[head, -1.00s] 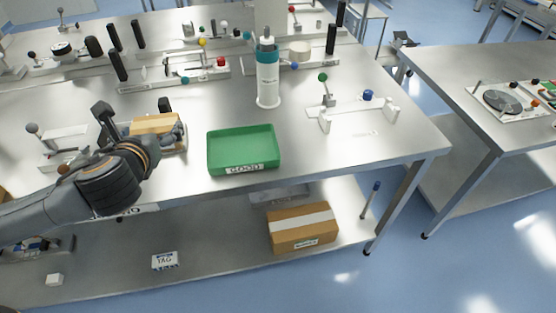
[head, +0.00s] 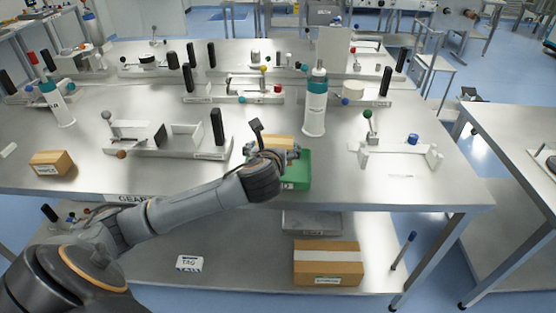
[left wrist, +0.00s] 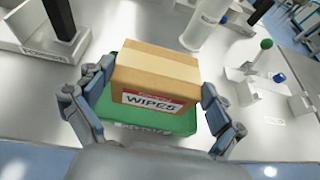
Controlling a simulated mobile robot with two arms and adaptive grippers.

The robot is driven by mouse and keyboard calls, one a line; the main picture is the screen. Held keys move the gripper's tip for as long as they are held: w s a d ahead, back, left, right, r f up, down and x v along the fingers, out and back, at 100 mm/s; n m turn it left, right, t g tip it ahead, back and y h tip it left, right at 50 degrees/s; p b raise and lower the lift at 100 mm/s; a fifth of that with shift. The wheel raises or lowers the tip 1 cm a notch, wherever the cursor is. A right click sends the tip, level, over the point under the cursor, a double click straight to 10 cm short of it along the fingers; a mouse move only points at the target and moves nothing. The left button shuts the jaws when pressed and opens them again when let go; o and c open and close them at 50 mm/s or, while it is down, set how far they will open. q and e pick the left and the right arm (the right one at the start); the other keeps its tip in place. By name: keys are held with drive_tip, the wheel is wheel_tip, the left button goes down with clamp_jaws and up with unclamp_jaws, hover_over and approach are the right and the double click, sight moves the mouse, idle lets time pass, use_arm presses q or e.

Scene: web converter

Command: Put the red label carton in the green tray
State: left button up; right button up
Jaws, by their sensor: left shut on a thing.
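The carton with a red-topped WIPES label (left wrist: 155,78) is between the fingers of my left gripper (head: 275,152), which is shut on it. In the head view the carton (head: 279,142) shows only partly, behind the gripper. The green tray (head: 301,170) lies on the table, with its left part hidden by the gripper. In the left wrist view the tray (left wrist: 135,116) shows below and around the carton, which appears to be over it. Whether the carton touches the tray cannot be told. My right gripper is not in view.
A teal-capped bottle (head: 315,105) stands just behind the tray. A white fixture with a green knob (head: 375,150) is to the right. Another small carton (head: 52,163) sits at the far left. A larger carton (head: 327,262) is on the lower shelf.

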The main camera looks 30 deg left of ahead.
use_arm(q)
drive_tip(key=w+f, duration=0.1)
drive_tip(key=f, duration=0.1)
drive_tip(key=w+a+f, duration=0.1)
drive_tip(key=w+f, duration=0.1)
drive_tip(key=shift+w+a+f, duration=0.1)
drive_tip(key=shift+f, duration=1.65)
drive_tip(key=shift+f, duration=0.15)
drive_tip(key=o, duration=0.9)
drive_tip(key=shift+c, duration=0.2)
drive_tip(key=shift+r, duration=0.2)
drive_tip(key=v, duration=1.2)
